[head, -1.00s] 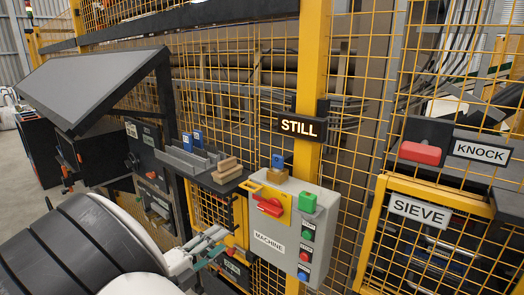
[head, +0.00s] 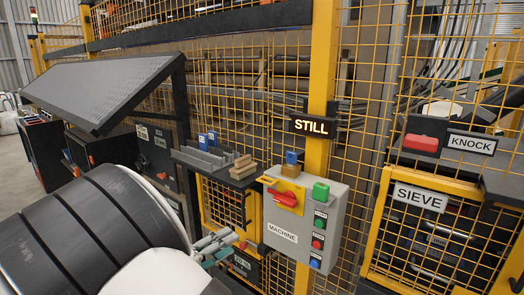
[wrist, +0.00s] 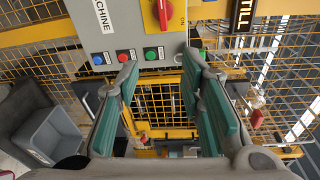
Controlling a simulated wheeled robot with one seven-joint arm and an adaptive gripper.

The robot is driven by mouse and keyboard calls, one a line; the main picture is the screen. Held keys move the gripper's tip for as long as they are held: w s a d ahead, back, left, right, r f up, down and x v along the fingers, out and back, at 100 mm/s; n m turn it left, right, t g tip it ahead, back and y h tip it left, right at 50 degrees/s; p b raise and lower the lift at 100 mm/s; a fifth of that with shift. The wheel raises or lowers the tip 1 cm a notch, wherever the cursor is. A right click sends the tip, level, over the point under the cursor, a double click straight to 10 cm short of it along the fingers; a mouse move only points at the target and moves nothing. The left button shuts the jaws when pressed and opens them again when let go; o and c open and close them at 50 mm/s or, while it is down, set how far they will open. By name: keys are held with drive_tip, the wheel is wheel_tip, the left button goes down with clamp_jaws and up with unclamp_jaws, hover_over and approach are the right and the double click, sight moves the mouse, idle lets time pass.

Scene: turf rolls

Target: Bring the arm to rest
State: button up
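My gripper (head: 226,240) shows at the end of my arm in the head view, left of and below the grey machine box (head: 300,228). In the wrist view my gripper (wrist: 158,78) has its two green-padded fingers spread apart, with nothing between them. The machine box (wrist: 133,38) fills the top of that view, just beyond the fingertips; I cannot tell the exact gap. Its red rotary handle (head: 283,197) sits on a yellow plate. My dark, banded arm hides the lower left of the head view.
Yellow mesh fencing (head: 345,190) stands behind the box. A small shelf (head: 225,172) with grey slots and wooden blocks juts out at its left. A sloped dark panel (head: 105,85) overhangs the left. A red KNOCK handle (head: 420,143) and a SIEVE sign (head: 419,197) are at right.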

drive_tip(key=s+d+r+m+g+y, duration=0.1)
drive_tip(key=s+d+r+m+g, duration=0.15)
drive_tip(key=d+m, duration=0.45)
drive_tip(key=s+d+r+m+g+y, duration=0.1)
drive_tip(key=s+d+r+m+g, duration=0.1)
drive_tip(key=d+r+m+g, duration=0.35)
drive_tip(key=s+d+r+m+g+y, duration=0.1)
drive_tip(key=s+d+m+g, duration=0.15)
drive_tip(key=d+m, duration=0.6)
drive_tip(key=s+d+r+m+t+y, duration=0.1)
drive_tip(key=s+d+r+m+y, duration=0.1)
drive_tip(key=s+m, duration=0.4)
drive_tip(key=s+d+r+m+t+y, duration=0.1)
drive_tip(key=s+d+r+m+y, duration=0.1)
drive_tip(key=s+m, duration=0.4)
drive_tip(key=s+d+r+m+t+y, duration=0.1)
drive_tip(key=s+d+r+m+y, duration=0.2)
drive_tip(key=s+m, duration=0.3)
drive_tip(key=m+y, duration=0.1)
drive_tip(key=m, duration=0.4)
drive_tip(key=shift+r+t+y, duration=0.2)
drive_tip(key=shift+t+y, duration=0.1)
drive_tip(key=shift+t, duration=0.05)
